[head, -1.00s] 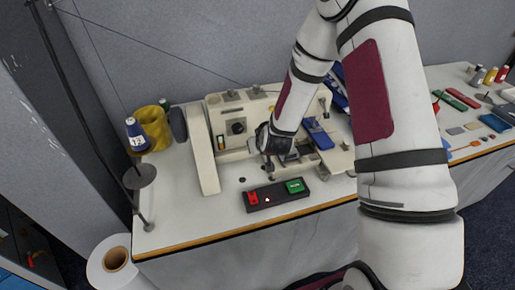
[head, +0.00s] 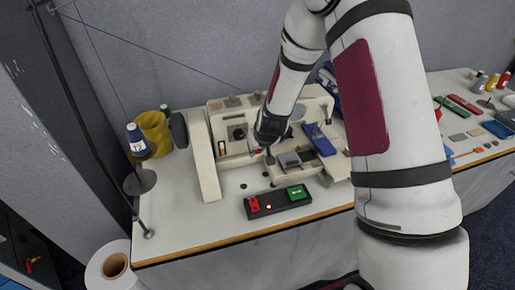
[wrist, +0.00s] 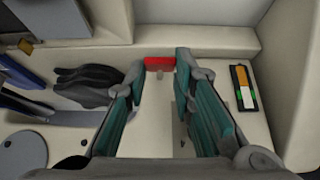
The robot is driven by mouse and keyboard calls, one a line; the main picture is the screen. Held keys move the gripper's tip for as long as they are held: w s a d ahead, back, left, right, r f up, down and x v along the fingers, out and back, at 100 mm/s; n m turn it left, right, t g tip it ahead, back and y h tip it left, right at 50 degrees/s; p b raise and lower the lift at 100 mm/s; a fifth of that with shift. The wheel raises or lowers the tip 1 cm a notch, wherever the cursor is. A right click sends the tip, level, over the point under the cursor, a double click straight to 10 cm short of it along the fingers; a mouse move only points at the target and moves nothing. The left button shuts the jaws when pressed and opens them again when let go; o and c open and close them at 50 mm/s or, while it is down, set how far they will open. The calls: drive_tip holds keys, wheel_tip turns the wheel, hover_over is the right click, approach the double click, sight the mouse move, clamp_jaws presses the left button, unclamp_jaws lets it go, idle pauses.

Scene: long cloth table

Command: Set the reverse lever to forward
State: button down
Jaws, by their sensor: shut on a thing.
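The cream sewing machine (head: 312,108) stands on the table. The reverse lever shows as a small red-ended piece (wrist: 159,63) on the machine in the wrist view. My gripper (wrist: 160,76) has its two fingertips at either side of the red end and is shut on it. In the head view my gripper (head: 262,150) is low at the front of the machine, right of the light-and-dark dial. A bit of red shows beside the fingers there. The lever's base and the way it points are hidden.
A black switch box (head: 278,202) with red and green buttons lies in front of the machine. A blue piece (head: 321,140) sits right of my gripper. Thread spools (head: 137,139) and a yellow roll (head: 153,128) stand left. The table's front left is clear.

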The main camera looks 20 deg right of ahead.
drive_tip(key=c, duration=1.4)
unclamp_jaws()
drive_tip(key=shift+o, duration=0.2)
drive_tip(key=v, duration=1.2)
drive_tip(key=shift+w, duration=0.1)
drive_tip(key=w+a+v, duration=0.1)
drive_tip(key=v, duration=0.9)
drive_tip(key=s+r, duration=0.6)
drive_tip(key=s, duration=0.5)
drive_tip(key=s+d+r+g, duration=0.1)
drive_tip(key=s+r, duration=0.5)
drive_tip(key=s, duration=0.6)
drive_tip(key=shift+s+r, duration=0.25)
drive_tip(key=shift+r, duration=0.1)
